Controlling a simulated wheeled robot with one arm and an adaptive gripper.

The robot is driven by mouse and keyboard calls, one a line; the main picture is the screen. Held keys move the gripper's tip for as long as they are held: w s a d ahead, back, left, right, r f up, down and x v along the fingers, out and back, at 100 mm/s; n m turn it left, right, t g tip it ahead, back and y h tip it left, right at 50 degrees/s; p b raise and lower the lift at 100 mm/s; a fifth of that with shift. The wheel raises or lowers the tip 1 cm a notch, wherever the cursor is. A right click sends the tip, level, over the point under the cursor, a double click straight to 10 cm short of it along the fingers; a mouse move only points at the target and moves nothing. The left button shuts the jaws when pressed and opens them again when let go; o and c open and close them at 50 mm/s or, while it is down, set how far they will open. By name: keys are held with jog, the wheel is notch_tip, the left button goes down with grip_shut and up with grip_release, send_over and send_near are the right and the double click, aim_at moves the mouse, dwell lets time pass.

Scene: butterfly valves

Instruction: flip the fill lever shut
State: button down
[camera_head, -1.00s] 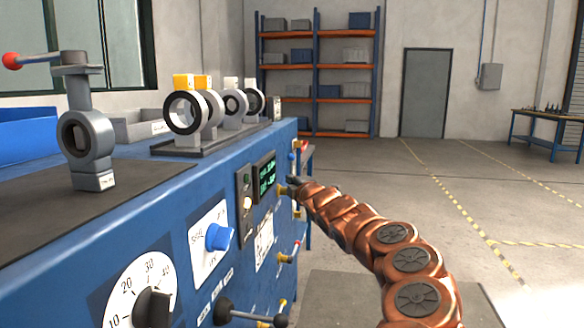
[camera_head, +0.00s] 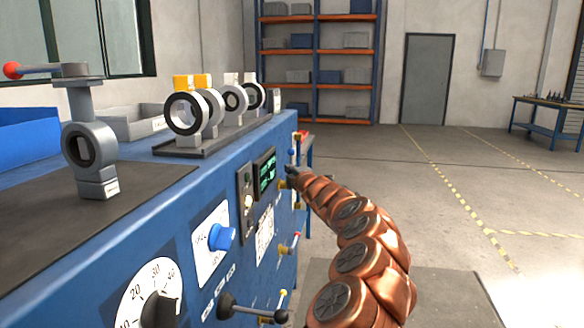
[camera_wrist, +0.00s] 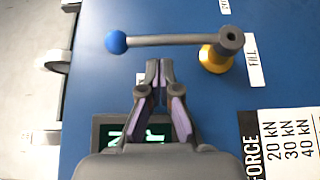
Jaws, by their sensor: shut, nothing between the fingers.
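The fill lever is a grey rod (camera_wrist: 165,40) with a blue ball (camera_wrist: 116,41) at its left end in the wrist view. Its right end joins a dark hub (camera_wrist: 230,41) on a yellow valve body (camera_wrist: 214,59), beside a white FILL label (camera_wrist: 254,62). The blue ball also shows small in the head view (camera_head: 291,152), near the panel's far end. My gripper (camera_wrist: 159,66) is shut and empty. In the wrist view its fingertips lie just below the rod's middle, with a small gap in the picture; depth is unclear. In the head view my gripper (camera_head: 290,172) is by the panel.
The blue panel also carries a green display (camera_head: 265,172), a blue knob (camera_head: 221,237), a black dial (camera_head: 158,309) and a black-ended lever (camera_head: 250,311). Other small levers with yellow bodies (camera_head: 282,249) stick out along its face. Open floor (camera_head: 440,200) lies to the right.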

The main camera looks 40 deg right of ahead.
jog(key=shift+w+d, duration=0.3)
jog(key=shift+d, duration=0.4)
jog(key=shift+w+r+p, duration=0.15)
jog(key=shift+r+p, duration=0.15)
jog(key=shift+p, duration=0.85)
